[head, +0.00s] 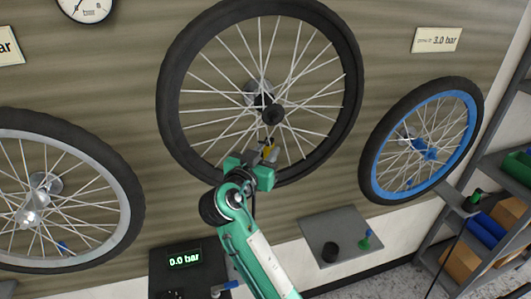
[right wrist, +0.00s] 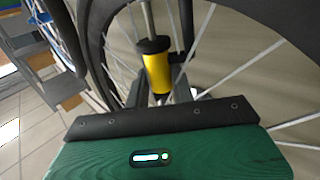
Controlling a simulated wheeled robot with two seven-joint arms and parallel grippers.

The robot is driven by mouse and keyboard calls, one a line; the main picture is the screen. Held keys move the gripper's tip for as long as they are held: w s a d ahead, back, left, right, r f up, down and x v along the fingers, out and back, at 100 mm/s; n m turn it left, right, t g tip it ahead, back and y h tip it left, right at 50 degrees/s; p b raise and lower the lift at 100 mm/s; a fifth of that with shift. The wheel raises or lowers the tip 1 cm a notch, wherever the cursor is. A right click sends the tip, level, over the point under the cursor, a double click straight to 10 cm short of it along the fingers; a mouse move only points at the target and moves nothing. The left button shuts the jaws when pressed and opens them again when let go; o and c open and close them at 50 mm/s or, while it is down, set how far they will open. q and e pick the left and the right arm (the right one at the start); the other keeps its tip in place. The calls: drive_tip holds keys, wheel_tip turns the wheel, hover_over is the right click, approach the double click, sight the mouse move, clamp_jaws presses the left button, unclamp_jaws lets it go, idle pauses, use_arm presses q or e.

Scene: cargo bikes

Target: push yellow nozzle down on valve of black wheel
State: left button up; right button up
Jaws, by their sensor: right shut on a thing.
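The black wheel (head: 172,92) hangs upright on the wall in the upper middle of the head view. My right gripper (head: 268,158) is at the lower inside of its rim, below the hub. It is shut on the yellow nozzle (head: 271,152), which also shows in the right wrist view (right wrist: 169,76) between dark fingers, with black ends. A pale metal rod (right wrist: 147,20) meets the nozzle's black end there; I cannot tell whether it is the valve or how far the nozzle is seated. My left gripper is out of view.
A blue-rimmed wheel (head: 376,160) hangs at the right and a grey-rimmed wheel (head: 128,190) at the left. A display (head: 184,259) reads 0.0 bar. A small grey shelf (head: 322,222) bears a green-topped piece (head: 365,241). A rack with bins stands far right.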

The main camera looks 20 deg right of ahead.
drive_tip(key=shift+a, duration=0.15)
drive_tip(key=o, duration=1)
drive_tip(key=shift+o, duration=0.4)
drive_tip(key=shift+s, duration=0.1)
